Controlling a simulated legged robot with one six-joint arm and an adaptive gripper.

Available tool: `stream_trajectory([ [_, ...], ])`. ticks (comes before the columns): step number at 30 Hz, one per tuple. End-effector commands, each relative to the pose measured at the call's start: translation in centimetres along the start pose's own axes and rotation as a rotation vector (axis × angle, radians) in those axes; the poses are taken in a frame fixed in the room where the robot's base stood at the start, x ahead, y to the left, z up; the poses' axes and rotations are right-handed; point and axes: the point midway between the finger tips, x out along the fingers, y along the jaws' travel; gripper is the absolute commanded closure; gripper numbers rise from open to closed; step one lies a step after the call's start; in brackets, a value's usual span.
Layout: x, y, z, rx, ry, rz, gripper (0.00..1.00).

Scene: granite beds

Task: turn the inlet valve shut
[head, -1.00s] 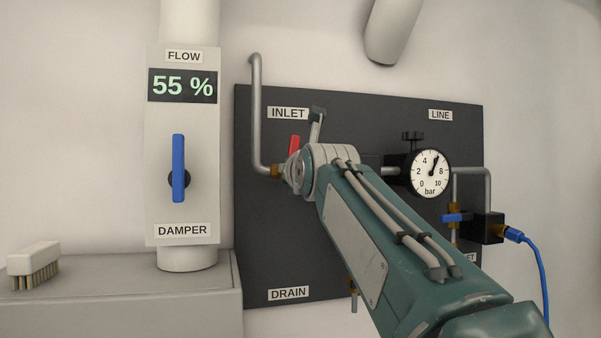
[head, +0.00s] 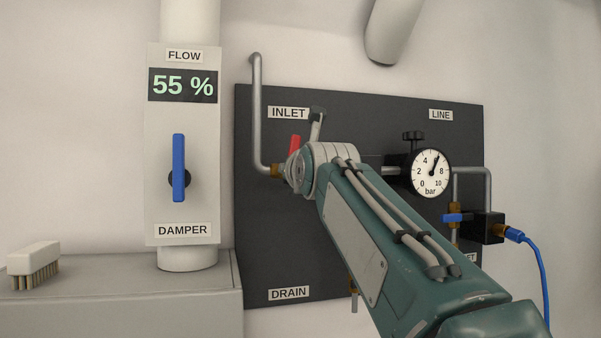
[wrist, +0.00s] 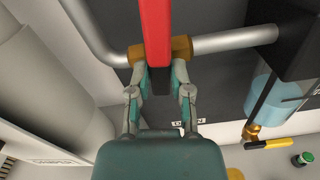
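The inlet valve has a red lever (head: 295,144), which stands nearly upright beneath the INLET label (head: 288,113) in the head view. In the wrist view the red lever (wrist: 156,30) runs down from the top edge, across the horizontal pipe, with brass fittings (wrist: 182,48) on both sides. My gripper (wrist: 160,72) has its fingers apart, one on each side of the lever's near end. A narrow gap seems to show between fingers and lever; contact is not clear. In the head view my wrist hides the fingers and most of the valve.
A pressure gauge (head: 430,173) reads about 6 bar, right of my arm. A blue-handled valve (head: 457,218) with a blue hose sits lower right. Left are the blue damper lever (head: 178,168), a FLOW display (head: 183,85) at 55 % and a brush (head: 34,264) on a ledge.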

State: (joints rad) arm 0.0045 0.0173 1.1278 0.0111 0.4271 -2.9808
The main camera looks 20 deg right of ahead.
Motion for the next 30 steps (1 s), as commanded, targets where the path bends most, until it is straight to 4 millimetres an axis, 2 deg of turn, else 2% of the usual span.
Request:
stream_trajectory([
  [3, 0.00, 0.00, 0.05, 0.000, -0.002, 0.000, 1.00],
  [4, 0.00, -0.01, 0.05, 0.000, -0.002, 0.000, 0.60],
  [5, 0.00, -0.01, 0.05, 0.000, -0.002, 0.000, 0.49],
  [26, -0.01, 0.03, -0.20, 0.000, -0.002, 0.000, 0.49],
  [27, -0.01, 0.03, -0.20, 0.000, -0.002, 0.000, 0.67],
  [29, -0.01, 0.03, -0.20, 0.000, -0.002, 0.000, 0.94],
  [30, -0.01, 0.03, -0.20, 0.000, -0.002, 0.000, 1.00],
])
